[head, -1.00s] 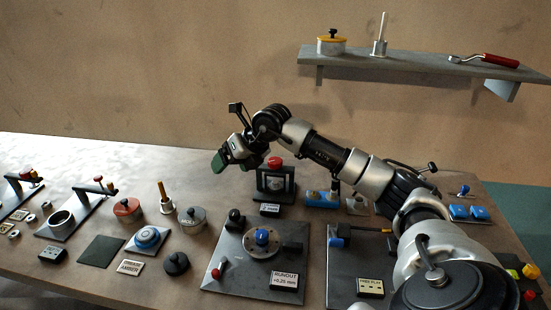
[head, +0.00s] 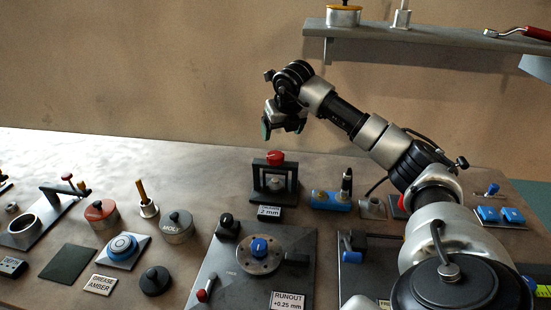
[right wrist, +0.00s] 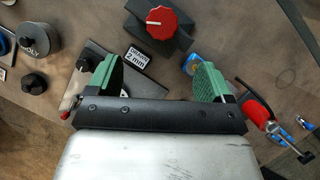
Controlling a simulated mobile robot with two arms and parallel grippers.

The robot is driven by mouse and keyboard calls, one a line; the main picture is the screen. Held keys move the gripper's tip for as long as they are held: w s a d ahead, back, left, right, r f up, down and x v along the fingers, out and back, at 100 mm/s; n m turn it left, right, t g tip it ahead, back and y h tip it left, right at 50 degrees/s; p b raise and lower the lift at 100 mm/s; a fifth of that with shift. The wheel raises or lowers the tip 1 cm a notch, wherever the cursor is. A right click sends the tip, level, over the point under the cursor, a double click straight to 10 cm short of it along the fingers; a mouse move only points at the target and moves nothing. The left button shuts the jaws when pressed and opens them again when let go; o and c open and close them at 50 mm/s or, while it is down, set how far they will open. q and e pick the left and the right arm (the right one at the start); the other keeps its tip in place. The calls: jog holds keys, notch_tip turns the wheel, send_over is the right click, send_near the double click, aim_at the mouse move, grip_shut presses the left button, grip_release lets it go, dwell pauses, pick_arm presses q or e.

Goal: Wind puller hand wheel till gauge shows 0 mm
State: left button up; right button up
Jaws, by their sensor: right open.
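The puller is a small black frame (head: 293,183) with a red hand wheel (head: 275,158) on top, standing at the back middle of the table. Its gauge label (head: 268,212) in front reads 2 mm. In the right wrist view the red wheel (right wrist: 160,18) shows at the top, with the label (right wrist: 138,57) below it. My right gripper (head: 283,128) is open and empty, its green-padded fingers just above the wheel in the head view and apart from it. In the right wrist view the open fingers (right wrist: 157,80) lie below the wheel. My left gripper is out of view.
A runout plate (head: 222,280) with a blue-knobbed disc stands in front of the puller. A blue block (head: 330,201) with a dark upright part is close on its right. A grey MOLY pot (head: 175,228) is to the left. A shelf (head: 430,37) hangs at the upper right.

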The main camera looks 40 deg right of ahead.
aim_at(276, 155)
jog(key=p+x, duration=0.2)
jog(key=x, duration=0.9)
jog(key=shift+w+d, duration=0.15)
jog(key=shift+d, duration=0.05)
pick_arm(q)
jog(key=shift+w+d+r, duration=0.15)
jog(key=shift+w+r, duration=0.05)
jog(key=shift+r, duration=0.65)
pick_arm(e)
jog(key=shift+w+f, duration=0.1)
jog(key=shift+f, duration=0.35)
jog(key=c, duration=0.9)
